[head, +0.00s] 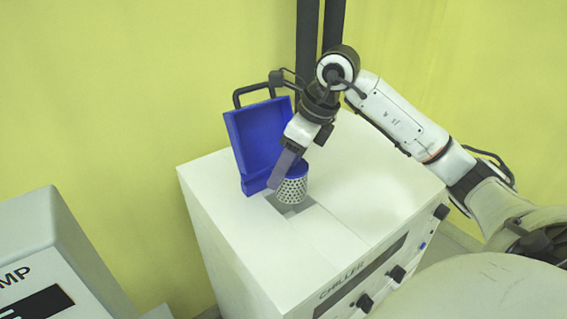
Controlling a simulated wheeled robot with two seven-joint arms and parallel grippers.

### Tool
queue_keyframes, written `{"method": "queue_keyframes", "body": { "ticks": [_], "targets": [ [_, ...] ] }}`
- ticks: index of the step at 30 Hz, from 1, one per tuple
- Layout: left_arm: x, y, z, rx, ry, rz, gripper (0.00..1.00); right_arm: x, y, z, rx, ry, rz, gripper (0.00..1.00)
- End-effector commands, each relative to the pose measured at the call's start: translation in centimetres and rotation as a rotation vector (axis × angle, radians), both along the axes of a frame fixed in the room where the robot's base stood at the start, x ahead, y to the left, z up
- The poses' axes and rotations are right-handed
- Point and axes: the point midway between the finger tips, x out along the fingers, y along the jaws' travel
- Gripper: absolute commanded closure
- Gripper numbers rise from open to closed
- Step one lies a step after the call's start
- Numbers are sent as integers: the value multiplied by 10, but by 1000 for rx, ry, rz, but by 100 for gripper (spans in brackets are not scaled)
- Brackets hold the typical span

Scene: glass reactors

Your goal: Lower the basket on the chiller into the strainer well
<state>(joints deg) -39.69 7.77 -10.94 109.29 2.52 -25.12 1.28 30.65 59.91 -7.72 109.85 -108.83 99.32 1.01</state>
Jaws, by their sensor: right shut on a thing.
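The basket (292,188) is a perforated metal cylinder with a blue rim. It is upright at the square grey strainer well (291,207) in the top of the white chiller (340,220). I cannot tell whether its bottom is inside the well or just above it. My right gripper (281,180) points down and is shut on the basket at its left side. The fingers hide part of the basket and its rim. A blue lid (252,140) with a black handle stands open behind the well. My left gripper is not in view.
The chiller front has black knobs (396,273) and a dark panel. A grey pump unit (45,255) stands at the lower left. Dark upright posts (310,40) stand behind the chiller. The chiller top right of the well is clear.

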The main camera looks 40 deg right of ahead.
Motion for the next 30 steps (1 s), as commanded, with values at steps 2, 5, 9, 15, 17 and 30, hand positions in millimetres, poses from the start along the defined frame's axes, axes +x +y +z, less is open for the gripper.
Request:
{"method": "queue_keyframes", "body": {
  "ticks": [2, 5, 9, 15, 17, 30],
  "targets": [
    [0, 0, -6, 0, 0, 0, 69, 0, 0, -6, 0, -1, 0, 76],
    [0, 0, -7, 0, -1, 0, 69, 0, 0, -8, 0, -1, 0, 76],
    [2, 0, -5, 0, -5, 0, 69, 0, 0, -7, -1, -2, -1, 76],
    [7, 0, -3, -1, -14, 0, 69, 0, 0, -8, 0, -1, 0, 76],
    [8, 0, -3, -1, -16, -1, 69, 0, 0, -9, 0, -1, 0, 76],
    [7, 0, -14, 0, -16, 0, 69, 1, 0, -22, 0, -2, 0, 76]
  ]
}}
